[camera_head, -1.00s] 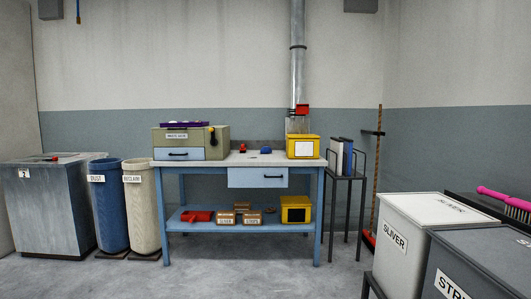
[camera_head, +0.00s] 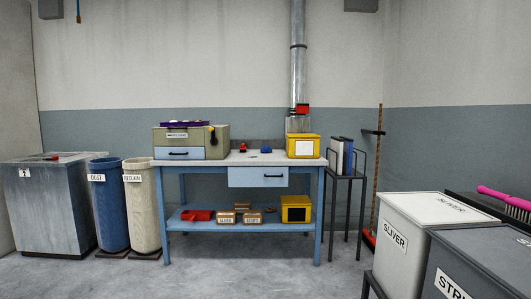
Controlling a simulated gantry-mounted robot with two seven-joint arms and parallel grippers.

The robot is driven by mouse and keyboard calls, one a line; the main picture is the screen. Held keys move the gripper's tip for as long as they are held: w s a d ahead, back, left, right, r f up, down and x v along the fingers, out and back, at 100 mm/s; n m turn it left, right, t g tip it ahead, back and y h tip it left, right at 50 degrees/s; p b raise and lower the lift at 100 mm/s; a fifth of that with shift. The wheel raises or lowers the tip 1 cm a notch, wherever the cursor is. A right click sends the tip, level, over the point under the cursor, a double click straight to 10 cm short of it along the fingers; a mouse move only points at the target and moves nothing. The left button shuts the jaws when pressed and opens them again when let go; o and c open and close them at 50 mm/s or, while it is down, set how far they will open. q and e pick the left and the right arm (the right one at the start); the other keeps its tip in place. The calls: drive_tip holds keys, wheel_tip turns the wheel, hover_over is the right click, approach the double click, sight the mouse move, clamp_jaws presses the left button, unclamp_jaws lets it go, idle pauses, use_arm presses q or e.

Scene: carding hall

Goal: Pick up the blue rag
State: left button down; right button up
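A small blue bundle, which looks like the blue rag (camera_head: 266,149), lies on the top of the blue-legged workbench (camera_head: 310,161). It sits right of the middle, left of a yellow box. A small red item (camera_head: 243,147) lies to its left, with a gap between them. A small dark flat thing lies on the bench top between the two. Neither of my grippers shows in the head view.
A drawer cabinet (camera_head: 218,140) stands on the bench's left and a yellow box (camera_head: 303,146) on its right. Bins (camera_head: 108,215) flank the bench on the left. The floor before the bench is clear.

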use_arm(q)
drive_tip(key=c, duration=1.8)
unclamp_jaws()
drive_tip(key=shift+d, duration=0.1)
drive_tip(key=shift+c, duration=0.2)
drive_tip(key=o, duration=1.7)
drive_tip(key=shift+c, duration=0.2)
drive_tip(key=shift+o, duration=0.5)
